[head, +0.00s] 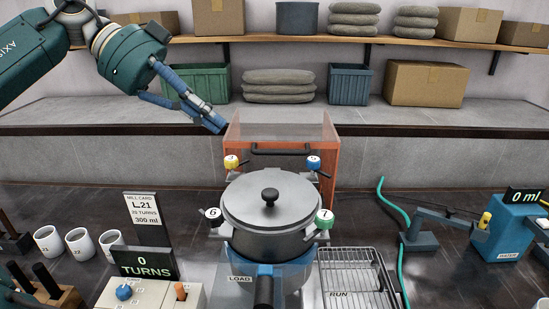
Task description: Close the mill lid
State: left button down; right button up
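The mill is a dark grey pot (270,242) in the middle of the view. A round grey lid (250,205) with a black knob (270,196) lies level over its top; I cannot tell whether it is fully seated. Numbered coloured knobs surround the lid: yellow (231,162), blue (313,163), black (213,215) and green (324,218). My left gripper (217,125) is up and to the left behind the mill, apart from the lid. Its blue fingers come together at the tips and hold nothing visible. My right gripper is out of view.
An orange guard (327,190) with a black handle (284,151) stands behind the mill. White cups (79,243) and the turns display (145,263) are left. A wire rack (353,282) and blue water box (503,232) are right. The right-centre bench has free room.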

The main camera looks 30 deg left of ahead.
pick_arm(q)
jog(key=d+n, duration=0.1)
jog(key=n, duration=0.1)
jog(key=p, duration=0.2)
send_over(262, 202)
notch_tip(262, 202, down, 9)
jog(key=shift+f, duration=0.15)
jog(key=shift+a+f, duration=0.1)
jog(key=shift+f, duration=0.55)
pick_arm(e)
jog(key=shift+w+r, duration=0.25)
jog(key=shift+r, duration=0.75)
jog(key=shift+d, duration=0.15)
